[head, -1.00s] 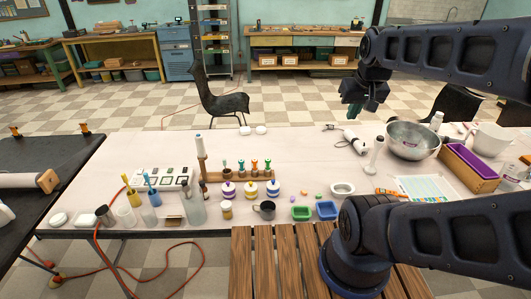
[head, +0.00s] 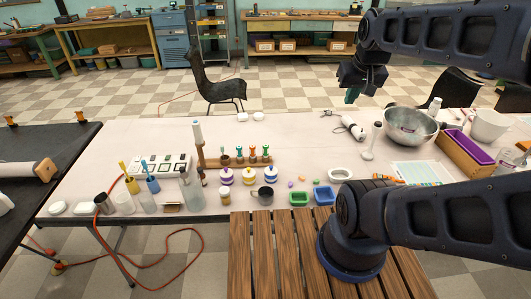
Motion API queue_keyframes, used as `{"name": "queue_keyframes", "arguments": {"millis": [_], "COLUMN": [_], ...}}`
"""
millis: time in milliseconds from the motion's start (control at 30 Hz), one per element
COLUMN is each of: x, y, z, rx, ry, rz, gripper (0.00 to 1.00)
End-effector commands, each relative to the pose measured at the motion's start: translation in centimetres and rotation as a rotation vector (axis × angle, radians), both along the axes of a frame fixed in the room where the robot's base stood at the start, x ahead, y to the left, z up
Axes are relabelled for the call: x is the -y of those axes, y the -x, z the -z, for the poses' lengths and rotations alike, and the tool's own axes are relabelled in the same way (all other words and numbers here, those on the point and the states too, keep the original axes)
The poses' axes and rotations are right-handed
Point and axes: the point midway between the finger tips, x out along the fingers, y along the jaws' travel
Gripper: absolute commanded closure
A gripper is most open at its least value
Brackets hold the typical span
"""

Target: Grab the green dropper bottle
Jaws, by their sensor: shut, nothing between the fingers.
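A wooden rack (head: 232,162) stands near the middle of the white table and holds several small dropper bottles with coloured tops. A bottle that looks green (head: 266,153) is at its right end; the tops are tiny, so I cannot be sure of the colour. My gripper (head: 351,97) hangs in the air, up and right of the rack in the picture, well apart from it. Its fingers point down, are shut and hold nothing.
Jars with purple, yellow and blue bands (head: 249,177) and a dark mug (head: 265,195) stand in front of the rack. A metal bowl (head: 409,128) and a wooden box (head: 462,158) are at the right.

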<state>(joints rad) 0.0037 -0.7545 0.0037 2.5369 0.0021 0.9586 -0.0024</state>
Motion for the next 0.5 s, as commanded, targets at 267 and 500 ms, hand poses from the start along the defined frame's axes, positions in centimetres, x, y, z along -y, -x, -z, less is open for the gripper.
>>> {"name": "queue_keyframes", "arguments": {"millis": [267,500], "x": [0.00,0.00], "y": [0.00,0.00], "z": [0.00,0.00], "rx": [0.000,0.000], "ry": [0.000,0.000], "rz": [0.000,0.000], "gripper": [0.71,0.49]}}
